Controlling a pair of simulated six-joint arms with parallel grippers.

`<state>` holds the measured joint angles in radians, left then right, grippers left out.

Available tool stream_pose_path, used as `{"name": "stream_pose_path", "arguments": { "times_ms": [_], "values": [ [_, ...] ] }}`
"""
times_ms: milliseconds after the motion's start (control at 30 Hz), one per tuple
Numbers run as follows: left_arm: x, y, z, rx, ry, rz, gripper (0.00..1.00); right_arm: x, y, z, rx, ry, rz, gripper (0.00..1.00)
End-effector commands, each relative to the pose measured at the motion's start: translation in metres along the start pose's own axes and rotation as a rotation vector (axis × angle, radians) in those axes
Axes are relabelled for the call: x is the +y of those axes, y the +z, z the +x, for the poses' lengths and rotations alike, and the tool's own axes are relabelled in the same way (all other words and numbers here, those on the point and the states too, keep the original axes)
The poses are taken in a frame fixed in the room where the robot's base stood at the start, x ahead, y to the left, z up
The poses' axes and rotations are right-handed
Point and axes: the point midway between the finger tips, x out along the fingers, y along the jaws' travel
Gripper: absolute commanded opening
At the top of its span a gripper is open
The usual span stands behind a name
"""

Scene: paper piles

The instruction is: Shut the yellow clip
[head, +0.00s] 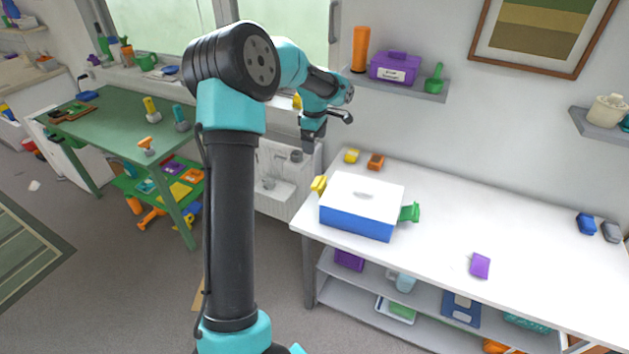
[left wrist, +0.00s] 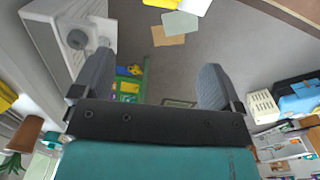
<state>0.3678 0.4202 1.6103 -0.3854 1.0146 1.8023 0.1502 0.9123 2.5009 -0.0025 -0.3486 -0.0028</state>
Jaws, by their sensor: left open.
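A blue box (head: 356,220) with a white lid (head: 365,188) stands on the white table. The yellow clip (head: 318,184) sticks out at the box's left side and looks swung outward. A green clip (head: 410,213) sticks out at the right side. My left gripper (head: 311,142) is in the air behind and above the yellow clip, apart from it. In the left wrist view the left gripper (left wrist: 153,86) has its two fingers wide apart with nothing between them. I cannot make out the yellow clip in that view. My right gripper is not in view.
The white table (head: 440,225) holds a yellow block (head: 351,156), an orange block (head: 376,162) and a purple block (head: 480,266). A wall shelf (head: 415,88) with a purple box (head: 394,67) hangs above. A green table (head: 100,125) stands at the left.

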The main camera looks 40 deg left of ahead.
Motion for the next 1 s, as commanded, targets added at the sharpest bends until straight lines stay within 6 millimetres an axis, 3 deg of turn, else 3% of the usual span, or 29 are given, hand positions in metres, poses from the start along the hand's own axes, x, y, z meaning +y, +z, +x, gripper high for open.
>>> {"name": "stream_pose_path", "arguments": {
  "times_ms": [267,1000],
  "values": [
    [-0.001,-0.001,0.033,0.001,-0.005,0.001,0.92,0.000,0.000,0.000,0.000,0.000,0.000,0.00],
    [-0.001,0.000,0.155,0.001,-0.003,0.000,0.92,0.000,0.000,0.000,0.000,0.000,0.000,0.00]
  ]
}}
